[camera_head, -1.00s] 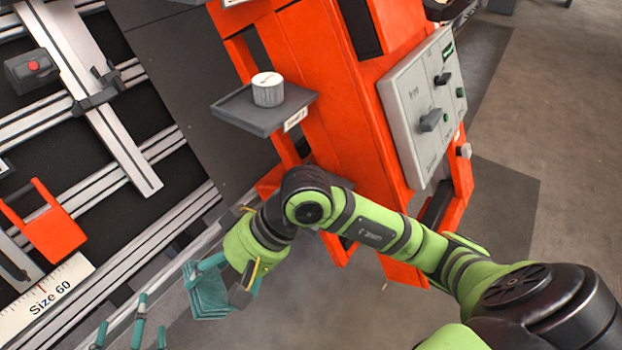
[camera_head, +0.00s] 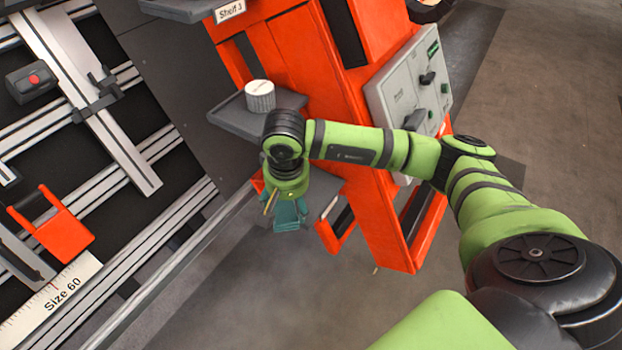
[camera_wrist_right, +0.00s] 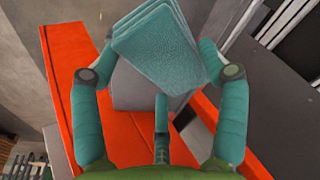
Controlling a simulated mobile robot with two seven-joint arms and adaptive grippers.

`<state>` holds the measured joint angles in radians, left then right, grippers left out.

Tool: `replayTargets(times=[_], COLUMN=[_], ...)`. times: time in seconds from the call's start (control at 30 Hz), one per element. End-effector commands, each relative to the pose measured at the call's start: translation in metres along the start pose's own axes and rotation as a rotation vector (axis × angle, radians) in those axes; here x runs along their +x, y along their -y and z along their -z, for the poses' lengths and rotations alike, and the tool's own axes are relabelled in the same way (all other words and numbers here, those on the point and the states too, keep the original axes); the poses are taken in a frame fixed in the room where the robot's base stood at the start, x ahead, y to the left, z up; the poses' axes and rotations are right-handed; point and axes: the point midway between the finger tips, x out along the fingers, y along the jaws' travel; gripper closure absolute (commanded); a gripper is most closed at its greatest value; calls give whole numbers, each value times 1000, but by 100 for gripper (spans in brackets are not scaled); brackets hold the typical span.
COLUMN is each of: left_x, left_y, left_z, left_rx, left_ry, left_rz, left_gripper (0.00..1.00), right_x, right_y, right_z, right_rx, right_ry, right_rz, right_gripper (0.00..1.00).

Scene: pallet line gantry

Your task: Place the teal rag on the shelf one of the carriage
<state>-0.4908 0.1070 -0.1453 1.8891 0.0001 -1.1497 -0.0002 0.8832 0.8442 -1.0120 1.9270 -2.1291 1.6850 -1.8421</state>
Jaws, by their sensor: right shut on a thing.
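The teal rag (camera_wrist_right: 155,45) is a folded stack between the fingers of my right gripper (camera_wrist_right: 155,75) in the right wrist view. In the head view my right gripper (camera_head: 288,208) is shut on it and hangs beside the orange carriage (camera_head: 330,110). The lowest grey shelf (camera_head: 322,198) is partly hidden behind the gripper; its label is not readable. In the wrist view a grey plate (camera_wrist_right: 138,92) shows behind the rag. I cannot tell if the rag touches it. My left gripper is not in view.
Above is a middle shelf (camera_head: 235,118) holding a white knurled cylinder (camera_head: 260,96). A higher shelf (camera_head: 190,8) is labelled Shelf 3. A grey control panel (camera_head: 410,100) is on the carriage's right. A railed frame (camera_head: 150,240) lies left.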

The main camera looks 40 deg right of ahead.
Motion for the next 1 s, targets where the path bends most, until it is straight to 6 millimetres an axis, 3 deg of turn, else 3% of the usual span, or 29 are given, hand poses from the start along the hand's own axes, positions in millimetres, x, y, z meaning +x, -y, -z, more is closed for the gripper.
replayTargets(times=[0.1, 0.6, 0.7, 0.93, 0.97, 1.0], left_x=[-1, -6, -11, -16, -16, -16], left_y=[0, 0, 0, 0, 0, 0], left_z=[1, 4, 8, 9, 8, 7], left_rx=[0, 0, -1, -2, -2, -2], left_ry=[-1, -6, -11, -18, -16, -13], left_rz=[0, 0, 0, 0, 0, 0], left_gripper=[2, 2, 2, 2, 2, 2], right_x=[4, 11, 24, 25, 25, 25], right_y=[-21, -67, -65, -65, -65, -65], right_z=[20, 66, 62, 62, 62, 62], right_rx=[6, 4, -3, -3, -3, -2], right_ry=[1, 1, 4, 1, 1, 1], right_rz=[-1, 0, 2, 1, 1, 1], right_gripper=[53, 53, 53, 53, 21, 5])
